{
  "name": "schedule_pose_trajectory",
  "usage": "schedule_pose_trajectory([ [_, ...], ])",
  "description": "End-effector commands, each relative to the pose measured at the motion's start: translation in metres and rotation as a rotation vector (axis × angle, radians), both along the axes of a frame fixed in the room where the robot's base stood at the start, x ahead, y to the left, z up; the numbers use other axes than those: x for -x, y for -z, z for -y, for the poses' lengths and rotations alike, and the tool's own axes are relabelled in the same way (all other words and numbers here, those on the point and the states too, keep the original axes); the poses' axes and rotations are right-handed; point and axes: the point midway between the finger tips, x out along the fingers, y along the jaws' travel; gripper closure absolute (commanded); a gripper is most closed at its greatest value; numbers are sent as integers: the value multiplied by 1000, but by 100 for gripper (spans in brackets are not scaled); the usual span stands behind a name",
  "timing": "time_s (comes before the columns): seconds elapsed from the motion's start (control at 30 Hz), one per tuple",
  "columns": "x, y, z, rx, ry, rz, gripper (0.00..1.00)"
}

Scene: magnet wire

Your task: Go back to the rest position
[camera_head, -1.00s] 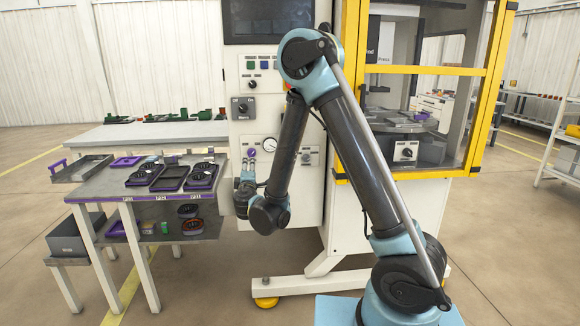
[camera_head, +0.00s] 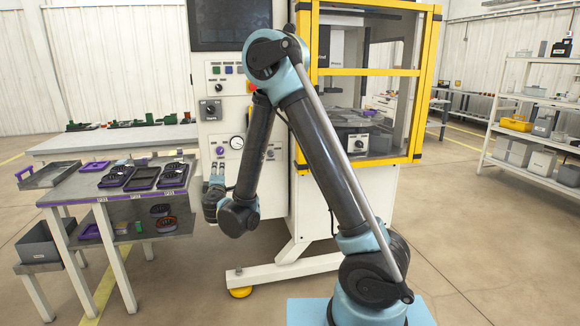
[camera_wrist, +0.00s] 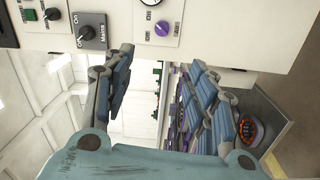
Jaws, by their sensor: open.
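My gripper (camera_wrist: 162,95) is open in the wrist view, with its blue-grey fingers spread apart and nothing between them. The machine's control panel (camera_head: 222,110) stands close behind the arm. Its "Mains" knob (camera_wrist: 91,35) and a round gauge (camera_wrist: 163,28) show along the top of the wrist view.
A grey table (camera_head: 75,190) with black trays stands at left, orange and dark parts on its lower shelf (camera_head: 150,222). A yellow-framed press cabinet (camera_head: 418,90) stands behind my arm. A white shelf rack (camera_head: 487,150) is at right. Floor at the lower right is clear.

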Motion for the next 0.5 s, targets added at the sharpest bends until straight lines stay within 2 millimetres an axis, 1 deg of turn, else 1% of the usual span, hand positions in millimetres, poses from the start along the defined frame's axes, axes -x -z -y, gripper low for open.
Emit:
schedule_pose_trajectory([
  [0.17, -9, -7, 20, -21, 41, -39, 48],
  [0.27, -15, -11, 37, -34, 73, -64, 48],
  [0.37, -22, -16, 57, -52, 110, -95, 48],
  [0.47, -29, -21, 85, -74, 158, -134, 48],
  [0.5, -32, -23, 99, -85, 184, -153, 48],
])
